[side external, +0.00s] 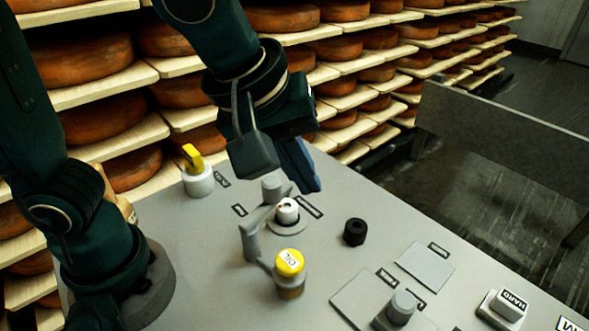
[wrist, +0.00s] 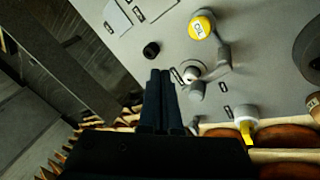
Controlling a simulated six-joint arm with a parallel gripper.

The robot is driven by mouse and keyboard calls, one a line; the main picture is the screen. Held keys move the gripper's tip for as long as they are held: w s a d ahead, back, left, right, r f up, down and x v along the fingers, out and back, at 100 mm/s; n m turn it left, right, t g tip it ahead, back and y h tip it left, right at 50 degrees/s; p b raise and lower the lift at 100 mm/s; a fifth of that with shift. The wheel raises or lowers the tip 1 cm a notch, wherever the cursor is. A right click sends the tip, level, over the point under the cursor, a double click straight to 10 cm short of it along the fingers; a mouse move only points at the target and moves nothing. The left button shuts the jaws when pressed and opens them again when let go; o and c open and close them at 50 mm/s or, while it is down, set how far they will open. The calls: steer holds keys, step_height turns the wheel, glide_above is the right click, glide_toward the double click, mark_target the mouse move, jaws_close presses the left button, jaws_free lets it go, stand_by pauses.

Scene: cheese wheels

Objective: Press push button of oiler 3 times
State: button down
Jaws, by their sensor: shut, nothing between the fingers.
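The oiler (side external: 290,264) has a yellow top marked OIL and an amber lower part. It stands on the grey table beside a grey bracket (side external: 250,238). It also shows at the top of the wrist view (wrist: 201,24). My gripper (side external: 308,186) is shut and empty. It hangs above the table, behind the oiler and apart from it. In the wrist view its closed fingers (wrist: 160,75) point toward the table, left of and below the oiler. I cannot make out a separate push button on the oiler's top.
A white cylinder (side external: 288,210) on a round base stands between my gripper and the oiler. A yellow-handled white piece (side external: 197,175) stands at the back left. Shelves of cheese wheels (side external: 335,50) line the back.

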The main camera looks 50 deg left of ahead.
mark_target(285, 263)
steer(key=s+m, duration=0.1)
steer(key=s+m+t+h, duration=0.1)
steer(key=m, duration=0.1)
steer(key=s+m+t+h, duration=0.1)
steer(key=shift+s+d+r+m, duration=0.1)
steer(key=shift+s+d+m, duration=0.2)
steer(key=shift+m, duration=0.1)
steer(key=shift+f, duration=4.4)
steer(key=shift+f, duration=0.45)
steer(key=shift+r, duration=0.45)
